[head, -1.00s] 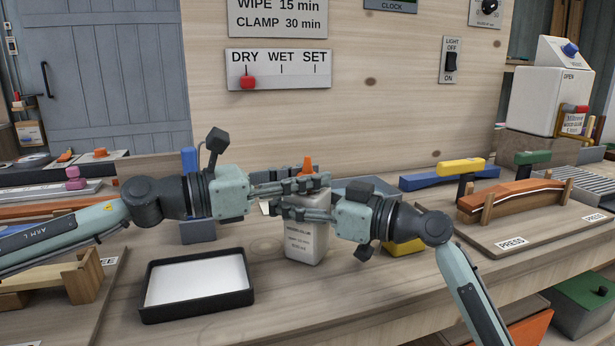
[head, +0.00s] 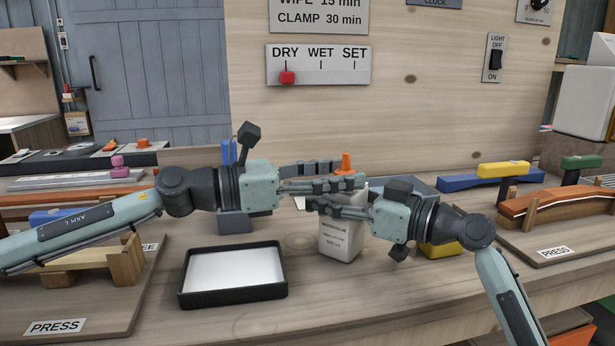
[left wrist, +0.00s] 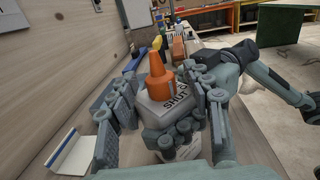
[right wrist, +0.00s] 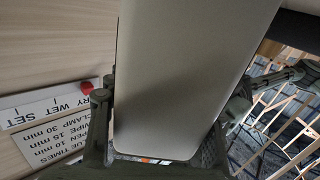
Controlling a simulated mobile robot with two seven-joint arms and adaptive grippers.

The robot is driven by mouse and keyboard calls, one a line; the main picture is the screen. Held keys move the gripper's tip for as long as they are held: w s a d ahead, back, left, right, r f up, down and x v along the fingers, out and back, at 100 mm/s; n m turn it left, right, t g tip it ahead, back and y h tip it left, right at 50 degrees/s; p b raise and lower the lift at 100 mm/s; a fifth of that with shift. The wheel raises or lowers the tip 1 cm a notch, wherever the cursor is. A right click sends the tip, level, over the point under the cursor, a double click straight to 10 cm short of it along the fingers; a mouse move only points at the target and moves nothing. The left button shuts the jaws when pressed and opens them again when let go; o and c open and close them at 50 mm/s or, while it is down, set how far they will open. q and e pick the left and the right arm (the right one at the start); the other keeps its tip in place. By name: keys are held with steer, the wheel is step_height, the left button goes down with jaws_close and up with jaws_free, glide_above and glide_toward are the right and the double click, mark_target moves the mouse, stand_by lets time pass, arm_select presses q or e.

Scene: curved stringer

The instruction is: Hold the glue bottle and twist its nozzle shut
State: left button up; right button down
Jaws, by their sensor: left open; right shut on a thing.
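The glue bottle (head: 341,238) is pale grey and stands upright on the bench in the head view. Its orange nozzle (head: 346,162) rises from the top. My right gripper (head: 325,205) is shut around the bottle's body, which fills the middle of the right wrist view (right wrist: 185,70). My left gripper (head: 352,182) is open at the height of the bottle's top. In the left wrist view its fingers stand on either side of the orange nozzle (left wrist: 160,82), apart from it. The word SHUT shows on the bottle's top. The fingers hide part of the bottle in the head view.
A black tray with a white inside (head: 234,273) lies left of the bottle. A yellow thing (head: 440,249) is close behind my right gripper. A press board with an orange curved piece (head: 550,205) stands to the right. Bare bench lies in front.

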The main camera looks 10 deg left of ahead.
mark_target(362, 204)
arm_select(q)
steer(key=v, duration=1)
steer(key=shift+a, duration=0.35)
steer(key=shift+s, duration=0.15)
arm_select(e)
steer(key=c, duration=0.6)
jaws_free()
steer(key=shift+o, duration=0.2)
steer(key=o, duration=0.5)
steer(key=shift+o, duration=0.2)
steer(key=shift+d, duration=0.15)
steer(key=shift+v, duration=2.45)
